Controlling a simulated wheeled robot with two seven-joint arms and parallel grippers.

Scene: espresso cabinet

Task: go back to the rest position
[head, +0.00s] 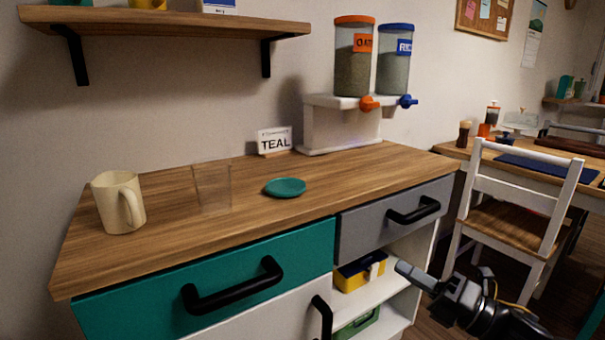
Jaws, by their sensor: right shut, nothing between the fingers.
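My right gripper (412,275) is at the lower right, in front of the cabinet's open shelves and below the grey drawer (372,228). It is shut and holds nothing. It is apart from the drawer handles. My left gripper is not in the picture. The teal drawer (145,305) and the grey drawer both look closed.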

